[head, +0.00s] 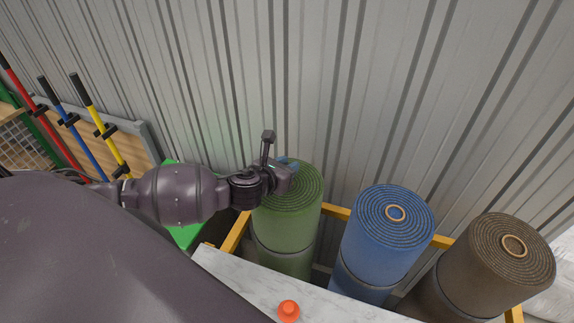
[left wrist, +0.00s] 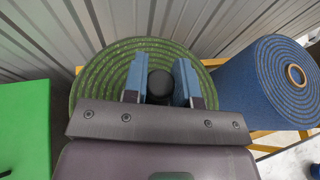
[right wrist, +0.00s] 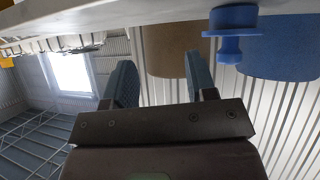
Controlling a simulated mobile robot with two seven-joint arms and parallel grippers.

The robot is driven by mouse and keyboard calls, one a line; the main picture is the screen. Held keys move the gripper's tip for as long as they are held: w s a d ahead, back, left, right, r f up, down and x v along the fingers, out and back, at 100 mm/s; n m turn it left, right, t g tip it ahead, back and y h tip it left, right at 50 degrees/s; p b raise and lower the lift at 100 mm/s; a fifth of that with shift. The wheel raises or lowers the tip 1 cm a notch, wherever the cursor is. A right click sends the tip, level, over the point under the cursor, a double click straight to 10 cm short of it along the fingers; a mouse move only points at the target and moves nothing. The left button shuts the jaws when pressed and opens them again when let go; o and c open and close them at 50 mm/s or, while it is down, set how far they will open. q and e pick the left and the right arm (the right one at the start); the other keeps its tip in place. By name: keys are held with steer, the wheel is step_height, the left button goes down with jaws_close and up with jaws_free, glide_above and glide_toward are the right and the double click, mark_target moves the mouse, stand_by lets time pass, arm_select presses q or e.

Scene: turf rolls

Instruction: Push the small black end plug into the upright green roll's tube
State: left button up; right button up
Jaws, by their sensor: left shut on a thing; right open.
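The green roll (head: 287,225) stands upright; its top (left wrist: 105,75) fills the middle of the left wrist view. My left gripper (head: 284,166) is over that top, shut on the black end plug (left wrist: 160,86), whose round dark head shows between the blue fingers (left wrist: 160,84). The plug and fingers hide the tube opening, so I cannot tell whether the plug is in it. My right gripper (right wrist: 160,82) is open and empty, seen only in its own wrist view.
A blue roll (head: 388,230) and a brown roll (head: 497,262) stand to the right in a yellow frame (head: 336,211). An orange plug (head: 289,311) rests on the pale board (head: 240,275) in front. A blue plug (right wrist: 232,45) shows near my right gripper. Corrugated wall behind.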

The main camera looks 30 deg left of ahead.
arm_select(q)
steer(key=shift+f, duration=0.45)
arm_select(e)
steer(key=shift+w+f, duration=0.15)
arm_select(q)
steer(key=shift+f+b, duration=0.55)
steer(key=shift+f, duration=0.2)
arm_select(e)
steer(key=shift+f, duration=0.35)
arm_select(q)
steer(key=o, duration=1)
steer(key=shift+s+r, duration=0.1)
steer(key=shift+s, duration=0.3)
arm_select(e)
steer(key=shift+s+f, duration=0.15)
steer(key=shift+s, duration=0.05)
arm_select(q)
steer(key=v, duration=1)
arm_select(e)
steer(key=shift+f, duration=0.1)
